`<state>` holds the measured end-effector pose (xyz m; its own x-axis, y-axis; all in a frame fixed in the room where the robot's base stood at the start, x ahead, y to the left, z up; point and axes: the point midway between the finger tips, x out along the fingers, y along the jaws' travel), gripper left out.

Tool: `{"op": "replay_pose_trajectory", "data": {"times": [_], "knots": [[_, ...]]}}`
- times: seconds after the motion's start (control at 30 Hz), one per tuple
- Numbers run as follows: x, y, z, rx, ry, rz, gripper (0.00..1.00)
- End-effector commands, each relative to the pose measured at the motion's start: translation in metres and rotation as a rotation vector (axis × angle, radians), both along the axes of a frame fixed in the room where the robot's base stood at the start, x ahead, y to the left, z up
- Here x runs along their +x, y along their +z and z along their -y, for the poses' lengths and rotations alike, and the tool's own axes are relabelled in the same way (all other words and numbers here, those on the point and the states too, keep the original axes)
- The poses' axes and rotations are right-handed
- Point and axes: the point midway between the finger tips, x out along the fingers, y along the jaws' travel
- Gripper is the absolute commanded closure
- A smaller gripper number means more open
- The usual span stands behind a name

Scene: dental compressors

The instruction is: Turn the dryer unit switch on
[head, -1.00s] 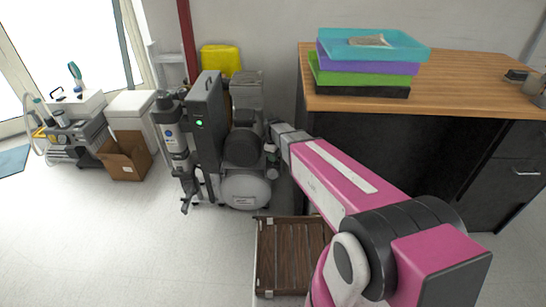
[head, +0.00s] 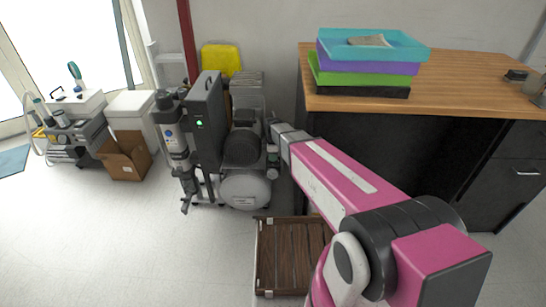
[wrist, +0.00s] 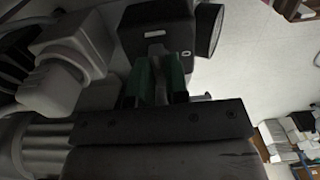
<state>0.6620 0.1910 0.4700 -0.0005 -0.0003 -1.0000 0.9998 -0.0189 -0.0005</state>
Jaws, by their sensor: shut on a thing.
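The dryer unit appears to be the tall dark grey box (head: 207,120) with a lit green light (head: 199,123), beside the compressor (head: 243,150) in the head view. In the wrist view, my gripper (wrist: 160,82) has two green fingers close together at a dark box (wrist: 157,28). The box has a small pale-edged mark on its face and a round gauge (wrist: 208,30) beside it. The fingers are shut on a small part at the box's near side; its shape is mostly hidden. In the head view my fingertips are hard to make out beside the compressor.
A wooden-topped counter (head: 470,75) with stacked trays (head: 365,68) stands at the right. A slatted brown crate (head: 290,225) lies on the floor in front. A cardboard box (head: 127,158) and other equipment stand at the left. The left front floor is clear.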

Motion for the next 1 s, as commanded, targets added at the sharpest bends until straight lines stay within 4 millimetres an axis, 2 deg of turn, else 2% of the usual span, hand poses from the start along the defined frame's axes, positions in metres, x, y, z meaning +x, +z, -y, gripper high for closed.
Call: {"op": "replay_pose_trajectory", "data": {"times": [0.17,0.2,0.23,0.27,0.53,0.67,0.77,1.0], "knots": [[0.0,0.001,0.0,0.0,0.003,0.002,1.0],[0.0,0.001,0.0,0.0,0.003,0.002,0.72],[0.0,0.001,0.0,0.0,0.002,0.001,0.62],[0.0,0.001,0.0,0.0,0.002,0.001,0.6],[0.0,0.001,0.0,0.0,0.0,0.001,0.6],[0.0,0.009,0.0,0.0,0.0,0.001,0.6],[-0.001,0.021,0.0,0.0,0.0,0.002,0.6],[-0.001,0.065,0.0,0.001,0.001,0.003,0.6]]}}
